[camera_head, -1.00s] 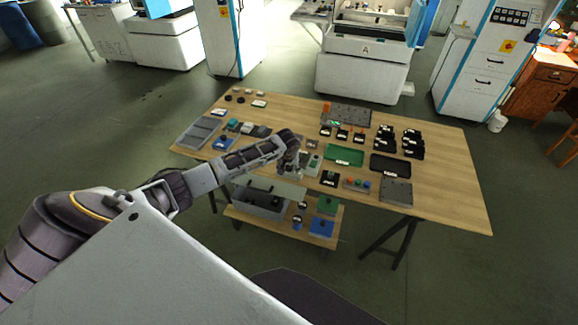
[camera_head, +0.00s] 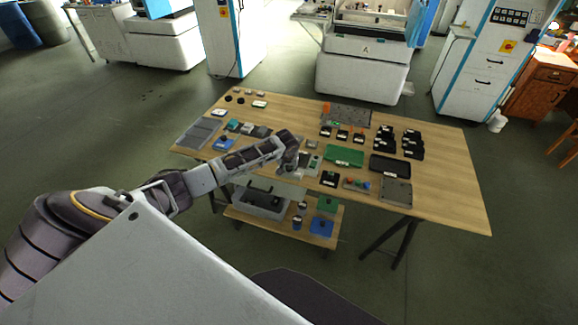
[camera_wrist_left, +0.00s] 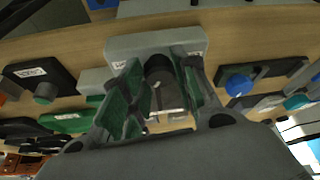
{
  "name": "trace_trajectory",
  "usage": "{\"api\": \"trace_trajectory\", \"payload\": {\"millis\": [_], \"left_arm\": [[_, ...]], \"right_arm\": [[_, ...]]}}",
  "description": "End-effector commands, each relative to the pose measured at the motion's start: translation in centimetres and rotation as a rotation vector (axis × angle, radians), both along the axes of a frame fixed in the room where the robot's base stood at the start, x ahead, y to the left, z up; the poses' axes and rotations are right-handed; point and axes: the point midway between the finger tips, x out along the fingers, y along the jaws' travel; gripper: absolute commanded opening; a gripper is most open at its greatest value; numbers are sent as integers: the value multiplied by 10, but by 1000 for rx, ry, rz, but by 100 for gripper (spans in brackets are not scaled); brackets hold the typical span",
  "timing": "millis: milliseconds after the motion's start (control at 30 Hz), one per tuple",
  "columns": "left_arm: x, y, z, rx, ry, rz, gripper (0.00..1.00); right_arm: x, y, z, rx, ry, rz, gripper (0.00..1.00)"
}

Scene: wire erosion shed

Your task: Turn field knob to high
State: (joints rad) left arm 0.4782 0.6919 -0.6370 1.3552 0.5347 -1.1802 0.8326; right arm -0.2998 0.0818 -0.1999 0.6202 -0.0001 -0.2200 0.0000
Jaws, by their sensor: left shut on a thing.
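My left gripper (camera_head: 288,168) reaches over the front edge of the wooden table in the head view. In the left wrist view its green-padded fingers (camera_wrist_left: 161,84) are shut on a dark round knob (camera_wrist_left: 158,68). The knob stands on a light grey block (camera_wrist_left: 125,44). Part of the knob and its base is hidden by the fingers, and I cannot read any marking that shows its setting. My right gripper is not in view.
The wooden table (camera_head: 450,200) holds a green tray (camera_head: 343,155), a dark tray (camera_head: 390,166) and several small black boxes. The table's right end is clear.

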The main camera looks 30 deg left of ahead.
Motion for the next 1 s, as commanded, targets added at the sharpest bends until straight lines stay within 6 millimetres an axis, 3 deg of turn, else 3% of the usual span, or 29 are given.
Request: {"api": "trace_trajectory", "payload": {"millis": [500, 1000], "left_arm": [[-1, 2, 2, -1, 0, -235, 6], [0, 3, 1, -1, -1, -448, 6]], "right_arm": [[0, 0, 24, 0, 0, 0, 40], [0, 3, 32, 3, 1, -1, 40]]}}
